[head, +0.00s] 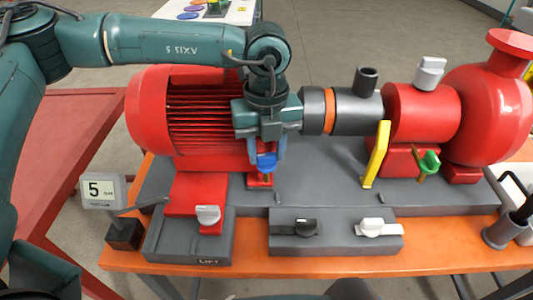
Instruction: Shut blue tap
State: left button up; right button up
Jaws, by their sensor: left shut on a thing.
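The blue tap (265,162) stands upright on a small red foot in front of the red motor, near the middle of the head view. My left gripper (266,153) reaches down from above and is shut on the blue tap, with one finger on each side of it. The fingers and gripper body hide part of the tap's top, so its exact turn is hard to tell. My right gripper is not in view.
The red motor (190,115) is close behind my left gripper. A yellow lever (376,155) and a green tap (429,162) stand to the right. Switch boxes with a black knob (306,227) and grey knob (208,214) line the front of the orange table (440,262).

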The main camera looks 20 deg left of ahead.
pick_arm(q)
jog(key=shift+f+m+b, duration=0.25)
jog(key=shift+m+b, duration=0.55)
jog(key=shift+m, duration=0.2)
jog(key=shift+r+m, duration=0.25)
jog(key=shift+m, duration=0.15)
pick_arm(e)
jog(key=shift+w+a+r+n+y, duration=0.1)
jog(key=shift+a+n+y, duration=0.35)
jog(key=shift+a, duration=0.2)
pick_arm(q)
jog(key=o, duration=1)
jog(key=shift+c, duration=0.2)
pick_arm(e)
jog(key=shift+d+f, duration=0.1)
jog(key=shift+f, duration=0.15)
